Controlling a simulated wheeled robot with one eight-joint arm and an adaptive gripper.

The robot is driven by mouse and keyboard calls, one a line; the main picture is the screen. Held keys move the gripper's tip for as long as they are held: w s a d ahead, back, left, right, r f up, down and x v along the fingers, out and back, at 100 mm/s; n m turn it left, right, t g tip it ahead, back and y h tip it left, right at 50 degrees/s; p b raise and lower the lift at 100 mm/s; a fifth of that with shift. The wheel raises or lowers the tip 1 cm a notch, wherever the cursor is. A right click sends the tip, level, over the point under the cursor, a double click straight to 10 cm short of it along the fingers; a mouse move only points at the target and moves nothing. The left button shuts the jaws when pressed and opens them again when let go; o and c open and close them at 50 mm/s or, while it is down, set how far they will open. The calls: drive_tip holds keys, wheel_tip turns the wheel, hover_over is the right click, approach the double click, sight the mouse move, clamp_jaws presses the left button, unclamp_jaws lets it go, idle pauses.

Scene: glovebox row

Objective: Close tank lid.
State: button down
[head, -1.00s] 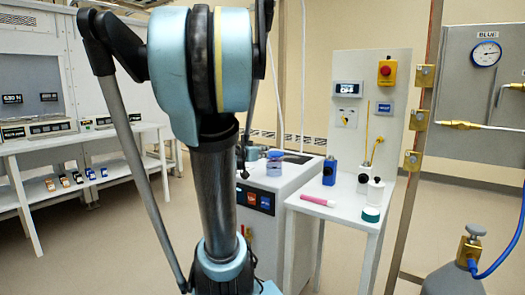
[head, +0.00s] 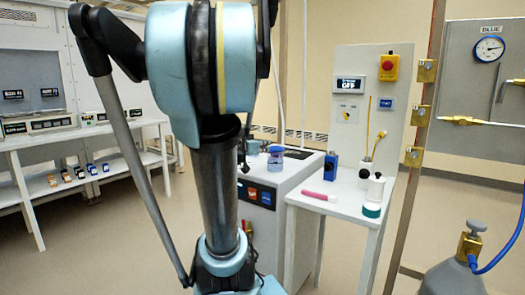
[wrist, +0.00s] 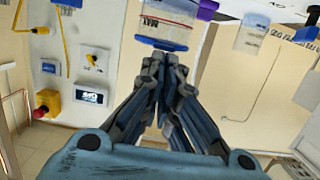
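In the head view a white cabinet (head: 285,180) with a dark button panel stands behind my arm. A dark opening or strip (head: 298,153) shows on its top; I cannot tell which part is the tank lid. A clear jar with purple-blue ends (head: 275,160) stands on the cabinet top. My gripper is hidden behind my arm in the head view. In the wrist view my gripper (wrist: 166,66) has its fingertips together with nothing visible between them. Just beyond them is a clear container with a blue end (wrist: 165,25), seen inverted; contact is unclear.
A side table (head: 335,203) right of the cabinet holds a pink tube (head: 318,196), a blue block (head: 330,166) and a white bottle (head: 375,188). A copper-coloured post (head: 422,120) and a gas cylinder (head: 455,278) stand at the right. Floor at left is clear.

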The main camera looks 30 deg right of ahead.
drive_tip(key=s+a+f, duration=0.1)
drive_tip(key=s+a, duration=0.3)
drive_tip(key=a, duration=0.4)
drive_tip(key=shift+a+f, duration=0.15)
idle(0.4)
